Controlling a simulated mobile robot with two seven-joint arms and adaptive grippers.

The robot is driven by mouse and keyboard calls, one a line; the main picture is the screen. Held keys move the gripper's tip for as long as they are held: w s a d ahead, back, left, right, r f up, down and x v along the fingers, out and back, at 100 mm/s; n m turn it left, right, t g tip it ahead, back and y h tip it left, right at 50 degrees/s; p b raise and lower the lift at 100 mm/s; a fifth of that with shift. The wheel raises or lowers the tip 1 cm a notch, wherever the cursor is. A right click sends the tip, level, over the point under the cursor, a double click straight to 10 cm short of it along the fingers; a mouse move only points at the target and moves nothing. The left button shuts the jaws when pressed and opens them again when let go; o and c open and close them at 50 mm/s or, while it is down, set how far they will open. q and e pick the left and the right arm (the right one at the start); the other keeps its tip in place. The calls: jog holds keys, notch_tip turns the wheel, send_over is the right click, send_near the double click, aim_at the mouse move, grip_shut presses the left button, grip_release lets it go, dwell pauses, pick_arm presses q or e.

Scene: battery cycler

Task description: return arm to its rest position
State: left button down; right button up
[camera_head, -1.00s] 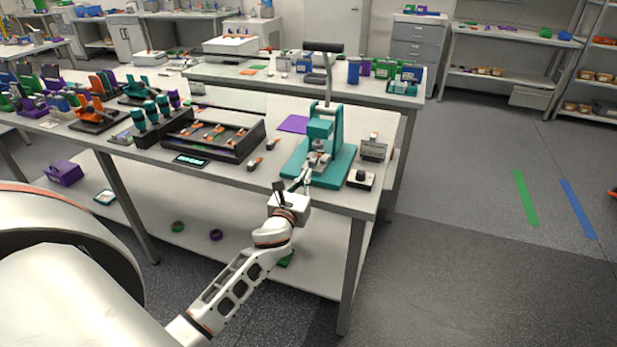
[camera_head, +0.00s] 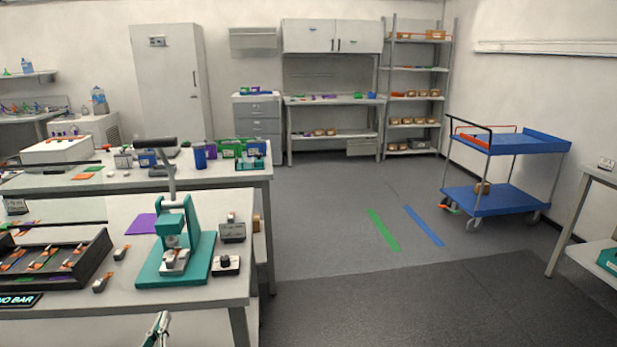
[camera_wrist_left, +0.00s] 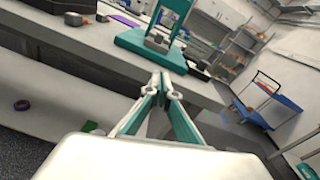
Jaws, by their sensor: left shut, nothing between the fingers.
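My left gripper (camera_head: 158,332) shows at the bottom edge of the head view, in front of the table's near edge; the rest of the arm is out of frame. In the left wrist view my left gripper (camera_wrist_left: 161,88) is shut and empty, its teal-sided fingers meeting. Beyond the fingertips stands a teal press (camera_head: 174,245) on a teal base, on the white table (camera_head: 204,299). The press also shows in the left wrist view (camera_wrist_left: 140,44), apart from the fingertips. My right gripper is in neither view.
A black tray (camera_head: 90,262) with several small parts is left of the press. Small grey devices (camera_head: 231,231) stand to its right. A blue cart (camera_head: 510,200) stands at the right by the wall. The grey floor (camera_head: 350,265) right of the table is clear.

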pick_arm(q)
jog(key=s+d+f+n+g+h, duration=0.5)
jog(key=s+d+f+n, duration=1.3)
jog(key=n, duration=0.8)
notch_tip(320, 180, down, 3)
jog(key=shift+s+r+g+h, duration=0.2)
jog(key=shift+s+g+h, duration=0.2)
jog(key=shift+s+h, duration=0.7)
jog(key=shift+s, duration=0.1)
jog(key=shift+a, duration=0.1)
